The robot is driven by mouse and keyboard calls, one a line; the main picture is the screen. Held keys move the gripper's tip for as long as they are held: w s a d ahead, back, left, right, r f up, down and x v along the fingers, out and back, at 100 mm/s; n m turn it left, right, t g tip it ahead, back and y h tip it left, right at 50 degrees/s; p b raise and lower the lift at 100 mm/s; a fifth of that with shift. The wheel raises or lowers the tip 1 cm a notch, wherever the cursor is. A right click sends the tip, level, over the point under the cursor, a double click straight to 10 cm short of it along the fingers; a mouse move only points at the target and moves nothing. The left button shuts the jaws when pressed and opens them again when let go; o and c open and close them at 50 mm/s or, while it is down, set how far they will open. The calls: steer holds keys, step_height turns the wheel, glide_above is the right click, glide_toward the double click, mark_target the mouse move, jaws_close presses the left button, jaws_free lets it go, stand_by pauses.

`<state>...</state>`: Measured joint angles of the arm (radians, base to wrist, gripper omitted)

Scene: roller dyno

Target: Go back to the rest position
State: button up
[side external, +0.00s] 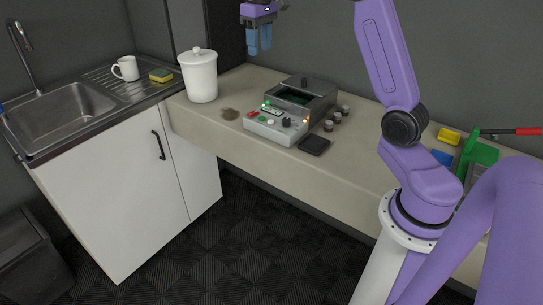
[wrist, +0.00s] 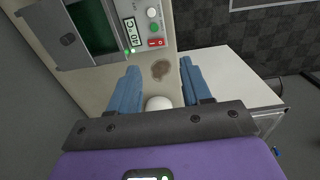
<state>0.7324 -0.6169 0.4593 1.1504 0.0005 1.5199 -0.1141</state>
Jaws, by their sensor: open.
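My gripper (side external: 259,38) hangs high above the counter at the back, at the top of the side view, with its blue fingers pointing down. In the wrist view the two blue fingers (wrist: 157,88) stand apart with nothing held between them. The roller machine (side external: 304,96) sits on the counter below and to the right of my gripper, its grey control box (side external: 275,127) in front with a green light lit. In the wrist view the control panel (wrist: 143,25) shows a display reading 40 °C, a green button and a red switch.
A white lidded canister (side external: 199,77) stands left of the machine, near a brown stain (side external: 230,114). A black pad (side external: 314,145) and several small jars (side external: 337,117) lie right of it. A mug (side external: 126,69) and sponge (side external: 160,75) are by the sink (side external: 62,117). The space around my gripper is clear.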

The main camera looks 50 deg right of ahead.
steer(key=s+a+f+n, duration=0.2)
steer(key=s+a+n, duration=0.1)
steer(key=s+a, duration=0.55)
steer(key=s+a+f+n, duration=0.2)
steer(key=s+a+n, duration=0.1)
steer(key=s+a, duration=0.55)
steer(key=s+a+f+n, duration=0.1)
steer(key=s+f+n, duration=0.2)
steer(key=s, duration=0.6)
steer(key=s+a+f+n, duration=0.1)
steer(key=s+f+n, duration=0.2)
steer(key=s, duration=0.7)
steer(key=shift+f+n, duration=0.3)
steer(key=shift+f, duration=0.5)
steer(key=shift+w, duration=0.1)
